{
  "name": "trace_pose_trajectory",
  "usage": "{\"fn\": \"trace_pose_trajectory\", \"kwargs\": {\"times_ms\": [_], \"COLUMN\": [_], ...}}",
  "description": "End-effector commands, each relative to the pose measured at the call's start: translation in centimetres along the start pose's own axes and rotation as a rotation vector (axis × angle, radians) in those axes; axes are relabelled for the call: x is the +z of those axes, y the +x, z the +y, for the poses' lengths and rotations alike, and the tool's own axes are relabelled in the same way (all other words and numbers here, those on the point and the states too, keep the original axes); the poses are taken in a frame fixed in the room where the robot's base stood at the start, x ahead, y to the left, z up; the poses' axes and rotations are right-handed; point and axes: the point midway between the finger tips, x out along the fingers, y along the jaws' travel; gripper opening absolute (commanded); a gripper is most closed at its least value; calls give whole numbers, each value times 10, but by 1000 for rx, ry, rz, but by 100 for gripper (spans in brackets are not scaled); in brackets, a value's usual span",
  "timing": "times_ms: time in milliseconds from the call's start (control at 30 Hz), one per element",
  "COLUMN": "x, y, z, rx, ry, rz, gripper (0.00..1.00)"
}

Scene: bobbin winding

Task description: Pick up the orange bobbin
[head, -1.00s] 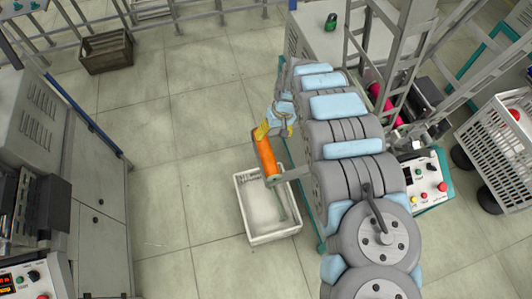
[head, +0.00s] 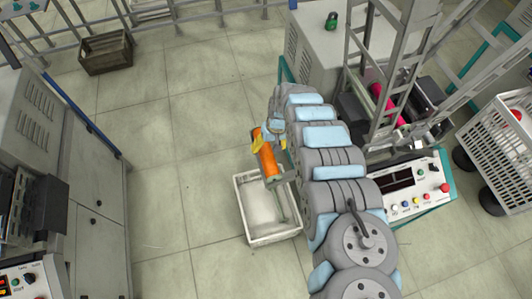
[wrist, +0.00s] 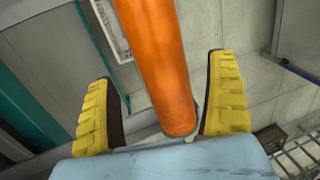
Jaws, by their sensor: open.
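The orange bobbin (head: 267,158) is a smooth orange cylinder on a grey metal holder above a white tray in the head view. In the wrist view the orange bobbin (wrist: 158,60) runs from the top edge down between the two yellow finger pads. My gripper (head: 270,142) is at the bobbin's upper end in the head view. It is open in the wrist view (wrist: 165,108), with one finger on each side of the bobbin. A gap shows on the left side; the right finger is closer to the bobbin, with a narrow gap.
The white tray (head: 241,203) lies on the floor under the bobbin. A control box with buttons (head: 415,190) and a pink bobbin (head: 383,98) are to the right of my arm. A white basket (head: 485,130) stands far right.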

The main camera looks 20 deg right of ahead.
Motion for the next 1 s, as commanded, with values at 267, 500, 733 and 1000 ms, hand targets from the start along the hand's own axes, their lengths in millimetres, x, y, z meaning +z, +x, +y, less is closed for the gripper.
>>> {"fn": "trace_pose_trajectory", "kwargs": {"times_ms": [267,500,733,1000], "x": [1,1,1,1], "y": [33,44,43,43], "z": [-3,-1,-1,-2], "rx": [-3,0,0,0], "ry": [0,1,1,1], "rz": [-1,-1,-1,0], "gripper": [88,88,74,14]}}
